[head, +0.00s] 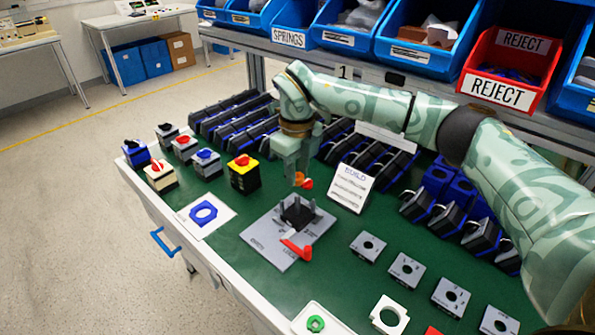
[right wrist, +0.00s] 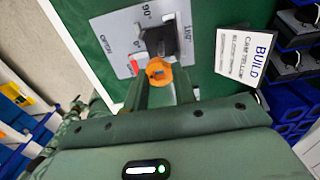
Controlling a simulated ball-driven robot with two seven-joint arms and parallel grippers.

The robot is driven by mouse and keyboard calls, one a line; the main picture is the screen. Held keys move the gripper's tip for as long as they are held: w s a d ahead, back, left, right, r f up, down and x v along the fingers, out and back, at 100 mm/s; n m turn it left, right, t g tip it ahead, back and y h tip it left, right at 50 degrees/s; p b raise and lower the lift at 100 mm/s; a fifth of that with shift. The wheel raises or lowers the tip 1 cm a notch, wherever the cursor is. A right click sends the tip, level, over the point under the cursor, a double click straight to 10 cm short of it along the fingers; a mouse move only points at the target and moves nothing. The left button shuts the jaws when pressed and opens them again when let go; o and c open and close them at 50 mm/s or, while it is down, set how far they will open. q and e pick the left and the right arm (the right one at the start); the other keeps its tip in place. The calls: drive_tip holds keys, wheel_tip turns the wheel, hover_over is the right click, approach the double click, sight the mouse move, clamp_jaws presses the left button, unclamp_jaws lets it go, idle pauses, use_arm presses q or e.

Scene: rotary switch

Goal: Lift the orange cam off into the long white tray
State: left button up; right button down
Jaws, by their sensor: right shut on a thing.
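The orange cam (head: 299,178) is between the fingertips of my right gripper (head: 303,175), above the black switch body (head: 297,212) and apart from it in the head view. In the right wrist view the orange cam (right wrist: 158,72) sits at the tips of the right gripper (right wrist: 162,80), which is shut on it. A small red part shows beside the cam in the head view. The switch body stands on a grey plate (head: 262,238) with a red pointer (head: 296,249). A white tray (head: 303,318) with a green ring is partly cut off at the bottom. My left gripper is out of view.
A build card (head: 350,187) stands close to the right of the gripper. A yellow box with a red knob (head: 244,173) stands to the left. Grey square plates (head: 407,268) lie at right. Racks of black parts and blue bins (head: 419,40) stand behind.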

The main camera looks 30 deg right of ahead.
use_arm(q)
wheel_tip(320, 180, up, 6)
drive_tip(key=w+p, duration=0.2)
drive_tip(key=p, duration=0.4)
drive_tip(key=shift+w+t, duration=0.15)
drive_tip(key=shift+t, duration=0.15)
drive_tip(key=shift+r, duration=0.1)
idle(0.4)
